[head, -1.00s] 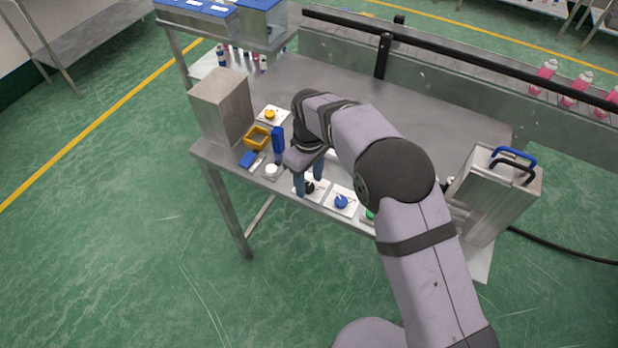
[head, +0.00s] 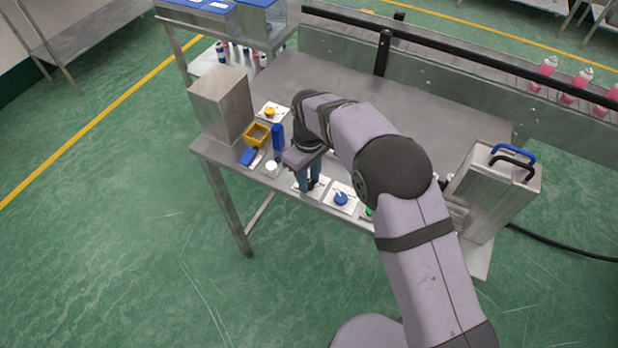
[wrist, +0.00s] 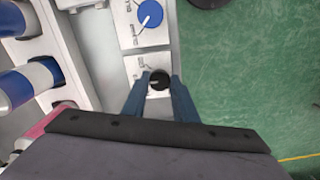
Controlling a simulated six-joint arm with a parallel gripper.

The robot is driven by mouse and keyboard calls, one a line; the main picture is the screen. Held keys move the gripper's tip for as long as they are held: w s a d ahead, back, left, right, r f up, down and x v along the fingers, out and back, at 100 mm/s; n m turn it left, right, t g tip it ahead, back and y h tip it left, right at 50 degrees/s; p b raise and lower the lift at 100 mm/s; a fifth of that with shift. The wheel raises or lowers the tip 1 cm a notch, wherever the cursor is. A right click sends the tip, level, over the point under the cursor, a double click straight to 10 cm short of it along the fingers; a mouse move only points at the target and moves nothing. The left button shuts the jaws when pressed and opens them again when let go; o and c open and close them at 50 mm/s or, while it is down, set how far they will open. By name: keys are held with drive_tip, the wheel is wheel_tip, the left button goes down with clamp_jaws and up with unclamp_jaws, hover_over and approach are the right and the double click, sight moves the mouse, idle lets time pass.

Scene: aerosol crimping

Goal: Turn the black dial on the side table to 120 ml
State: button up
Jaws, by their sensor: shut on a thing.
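The black dial (wrist: 159,79) sits on a white plate near the front edge of the side table (head: 420,125). A pale pointer mark shows on the dial in the wrist view, but its scale is too small to read. My gripper (wrist: 157,88) has its two blue fingers on either side of the dial, shut on it. In the head view, my gripper (head: 310,186) points down at the front edge, and its fingers hide most of the dial.
A blue dial (head: 341,198) on its own plate is close to the right, with a green knob (head: 367,213) beyond. To the left are a white button (head: 271,166), a blue upright block (head: 278,138), a yellow frame (head: 257,134) and a yellow knob (head: 270,111).

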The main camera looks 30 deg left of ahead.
sight(309, 183)
drive_tip(key=m+b, duration=0.1)
drive_tip(key=m, duration=0.4)
drive_tip(key=shift+a+r+m, duration=0.1)
drive_tip(key=shift+m, duration=2)
drive_tip(key=o, duration=1.1)
drive_tip(key=shift+c, duration=0.2)
drive_tip(key=shift+r+b, duration=1.4)
drive_tip(key=shift+r, duration=2.25)
